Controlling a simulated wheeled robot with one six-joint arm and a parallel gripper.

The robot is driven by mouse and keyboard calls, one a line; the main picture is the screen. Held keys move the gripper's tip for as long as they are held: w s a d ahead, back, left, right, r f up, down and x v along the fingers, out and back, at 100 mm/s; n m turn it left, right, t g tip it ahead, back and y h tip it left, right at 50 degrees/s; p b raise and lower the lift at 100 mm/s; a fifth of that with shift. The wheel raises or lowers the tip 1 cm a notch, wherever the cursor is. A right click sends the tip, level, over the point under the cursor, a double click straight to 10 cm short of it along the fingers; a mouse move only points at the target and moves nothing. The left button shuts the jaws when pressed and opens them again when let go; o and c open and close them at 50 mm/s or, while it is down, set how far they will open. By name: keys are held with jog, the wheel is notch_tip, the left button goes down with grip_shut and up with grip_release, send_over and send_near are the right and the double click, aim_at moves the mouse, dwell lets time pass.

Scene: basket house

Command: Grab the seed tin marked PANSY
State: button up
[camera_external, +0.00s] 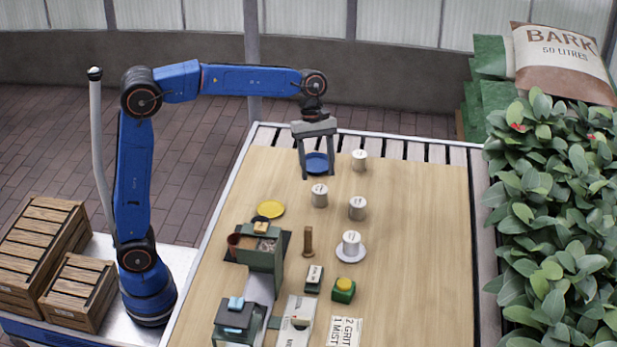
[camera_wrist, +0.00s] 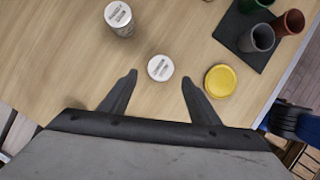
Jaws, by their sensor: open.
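The lid lettering is too small to read, so I cannot tell which is PANSY. My gripper (camera_external: 318,172) is open and empty, pointing down above the table's far part. In the wrist view one tin (camera_wrist: 161,68) shows between the open fingertips (camera_wrist: 160,77), below them. Another tin (camera_wrist: 119,18) stands at upper left.
A blue dish (camera_external: 317,163) lies partly hidden behind my fingers. A yellow disc (camera_external: 270,209) also shows in the wrist view (camera_wrist: 220,81), right of the tin. A dark mat (camera_wrist: 240,40) holds several pots. The table's right side is clear.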

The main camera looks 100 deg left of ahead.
jog(key=shift+v, duration=2.15)
